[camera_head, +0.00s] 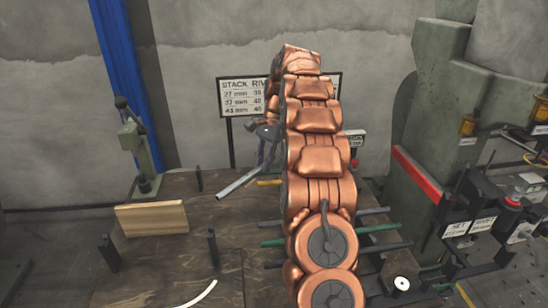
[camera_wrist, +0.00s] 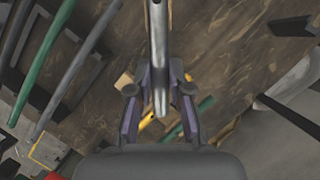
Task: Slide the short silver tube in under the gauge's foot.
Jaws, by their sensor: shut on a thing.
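A silver tube (camera_head: 238,182) is held in my gripper (camera_head: 268,138) and slants down to the lower left above the table, its free end apart from everything. In the wrist view the tube (camera_wrist: 158,45) runs from the top edge down between the fingers of my gripper (camera_wrist: 158,92), which is shut on it. A small green-grey stand with a black knob (camera_head: 140,150), which seems to be the gauge, stands at the table's back left, left of the tube and apart from it. Its foot is too small to make out clearly. My arm hides part of the table.
A wooden block (camera_head: 150,219) and short black posts (camera_head: 213,248) stand on the table (camera_head: 180,255). Green and grey tubes (camera_head: 380,228) lie at right, partly behind my arm. A sign (camera_head: 240,98) stands behind. A large green press (camera_head: 445,120) stands at right.

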